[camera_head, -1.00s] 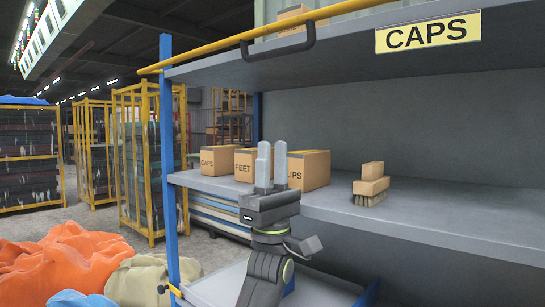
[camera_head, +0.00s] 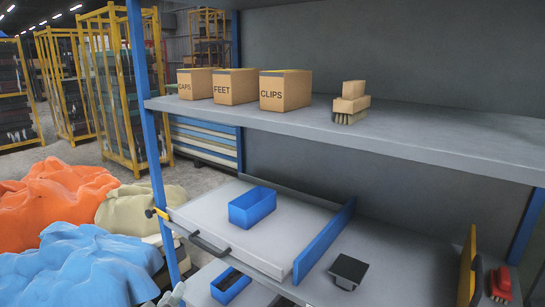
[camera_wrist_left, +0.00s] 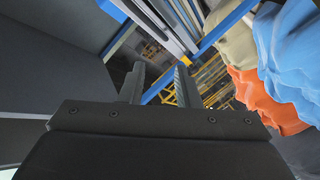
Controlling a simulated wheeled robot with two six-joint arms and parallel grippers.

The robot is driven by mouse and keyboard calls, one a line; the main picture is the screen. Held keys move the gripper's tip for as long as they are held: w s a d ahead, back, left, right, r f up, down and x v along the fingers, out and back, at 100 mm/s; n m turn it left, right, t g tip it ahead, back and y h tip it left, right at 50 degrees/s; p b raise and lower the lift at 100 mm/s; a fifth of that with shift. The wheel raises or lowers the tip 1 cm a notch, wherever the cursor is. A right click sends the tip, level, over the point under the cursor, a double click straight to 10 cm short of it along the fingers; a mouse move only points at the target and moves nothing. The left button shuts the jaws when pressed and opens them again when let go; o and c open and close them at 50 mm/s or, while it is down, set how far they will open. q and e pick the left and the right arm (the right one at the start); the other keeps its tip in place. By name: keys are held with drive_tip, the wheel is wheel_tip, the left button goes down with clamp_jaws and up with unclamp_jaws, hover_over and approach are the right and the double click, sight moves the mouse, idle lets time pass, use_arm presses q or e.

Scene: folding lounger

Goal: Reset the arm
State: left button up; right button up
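My left gripper shows in the left wrist view (camera_wrist_left: 159,80), with its two grey fingers apart and nothing seen between them. In the head view only a small grey tip of my left arm (camera_head: 172,295) shows at the bottom edge, low in front of the shelf rack. Most of that arm is out of the frame. My right gripper is in neither current view.
Boxes marked CAPS (camera_head: 195,84), FEET (camera_head: 235,87) and CLIPS (camera_head: 285,91) stand on the upper shelf (camera_head: 420,135) beside a wooden brush (camera_head: 350,104). Orange sacks (camera_head: 50,200) lie left.

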use_arm(q)
drive_tip(key=s+a+f+m+g+y, duration=0.1)
drive_tip(key=s+a+f+m+g, duration=0.25)
drive_tip(key=s, duration=0.75)
drive_tip(key=s+a+f+m+g, duration=0.1)
drive_tip(key=s+a+f+g, duration=0.1)
drive_tip(key=s+f+g, duration=0.65)
drive_tip(key=s+a+f+m+g+y, duration=0.1)
drive_tip(key=s+a+f+m, duration=0.2)
drive_tip(key=s, duration=1.1)
wheel_tip(320, 180, down, 24)
drive_tip(key=g, duration=0.1)
drive_tip(key=s+f+g, duration=0.1)
drive_tip(key=s+f, duration=1.4)
drive_tip(key=f, duration=0.2)
drive_tip(key=shift+d+h, duration=0.3)
drive_tip(key=shift+h, duration=0.1)
